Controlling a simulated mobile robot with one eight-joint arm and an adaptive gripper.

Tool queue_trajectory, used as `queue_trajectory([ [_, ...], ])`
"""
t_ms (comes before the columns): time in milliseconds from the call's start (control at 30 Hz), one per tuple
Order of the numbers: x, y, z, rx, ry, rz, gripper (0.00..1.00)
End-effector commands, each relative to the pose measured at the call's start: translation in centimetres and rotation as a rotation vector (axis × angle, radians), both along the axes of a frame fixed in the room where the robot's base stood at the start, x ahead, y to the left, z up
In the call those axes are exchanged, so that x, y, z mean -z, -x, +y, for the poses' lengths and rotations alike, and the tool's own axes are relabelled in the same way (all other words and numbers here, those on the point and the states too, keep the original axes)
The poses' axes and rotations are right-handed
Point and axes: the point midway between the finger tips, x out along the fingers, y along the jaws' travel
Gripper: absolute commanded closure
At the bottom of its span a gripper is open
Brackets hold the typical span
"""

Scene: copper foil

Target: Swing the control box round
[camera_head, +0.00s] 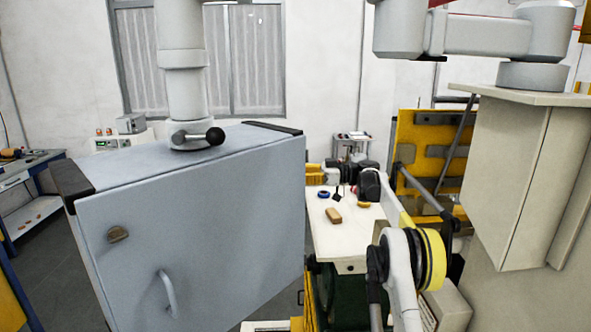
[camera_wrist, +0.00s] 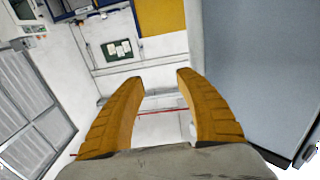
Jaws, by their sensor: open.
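The control box (camera_head: 200,235) is a large blue-grey cabinet hanging from a grey vertical column, with dark corner strips, a pale handle (camera_head: 167,292) and a small latch (camera_head: 118,234) on its front. A black-knobbed lever (camera_head: 200,136) sits on top at the column's foot. My gripper (camera_head: 315,173) is just right of the box's right edge, its fingers partly hidden. In the wrist view my gripper (camera_wrist: 158,85) is open, with nothing between its two orange fingers. The box (camera_wrist: 262,65) fills the right side there, beside the right finger; I cannot tell whether they touch.
A pale worktable (camera_head: 340,240) with a brown block (camera_head: 333,215) and small items lies below my arm. A beige cabinet (camera_head: 510,180) stands close on the right, with a yellow panel (camera_head: 430,150) behind. A blue bench (camera_head: 30,180) is far left; grey floor shows between.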

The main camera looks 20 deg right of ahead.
Motion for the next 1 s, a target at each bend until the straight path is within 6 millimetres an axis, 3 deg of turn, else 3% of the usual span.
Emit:
queue_trajectory([
  [500, -0.3, -0.7, -2.7, -0.005, 0.0, 0.0, 0.59],
  [1000, 0.0, -0.7, -2.9, -0.005, 0.0, 0.0, 0.59],
])
